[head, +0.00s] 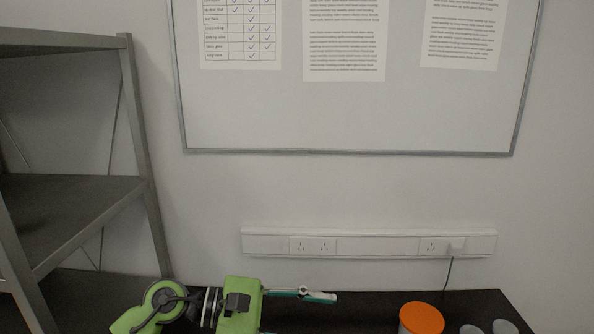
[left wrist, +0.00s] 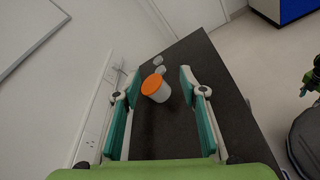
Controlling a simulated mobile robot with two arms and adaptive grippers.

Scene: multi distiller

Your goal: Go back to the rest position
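My left gripper (head: 330,297) comes in low in the head view, reaching right above the dark table. In the left wrist view its two teal-lined fingers stand wide apart with nothing between them, so it is open and empty. A white container with an orange lid (head: 421,318) stands on the table to the right of the gripper, apart from it. The container also shows beyond the fingers in the left wrist view (left wrist: 155,87). My right gripper is not clearly in view in either frame.
A metal shelf (head: 75,190) stands at the left. A wall socket strip (head: 370,243) and a whiteboard (head: 350,115) are behind the table (head: 480,303). Small grey-white items (head: 503,326) stand beside the container. Open floor (left wrist: 262,50) lies beyond the table.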

